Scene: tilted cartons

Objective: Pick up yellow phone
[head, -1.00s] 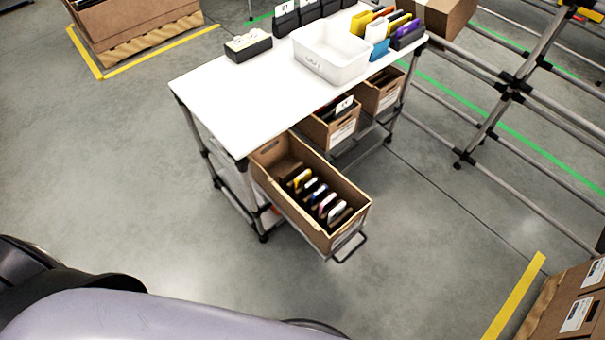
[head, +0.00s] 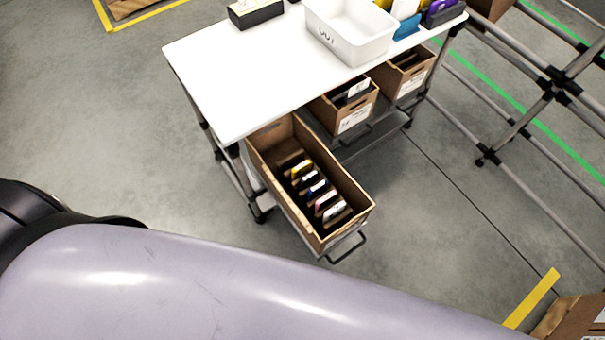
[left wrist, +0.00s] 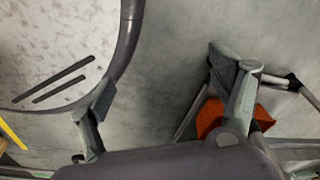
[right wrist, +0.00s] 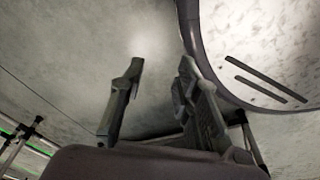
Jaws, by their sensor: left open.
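A yellow phone (head: 301,168) stands at the back of a row of several phones in the open brown carton (head: 357,188). The carton is tilted on a pulled-out shelf under the white table. The phones' lower parts are hidden in the carton. Neither gripper shows in the head view. In the left wrist view my left gripper (left wrist: 163,78) is open and empty, its fingers wide apart above the floor. In the right wrist view my right gripper (right wrist: 160,68) has its fingers apart with nothing between them. Both are away from the carton.
The white table top (head: 235,85) holds a white bin (head: 352,45) and a black box (head: 255,14). Two more cartons (head: 345,112) sit under the table. A metal rack (head: 550,90) stands to the right. An orange object (left wrist: 210,118) is behind a left finger.

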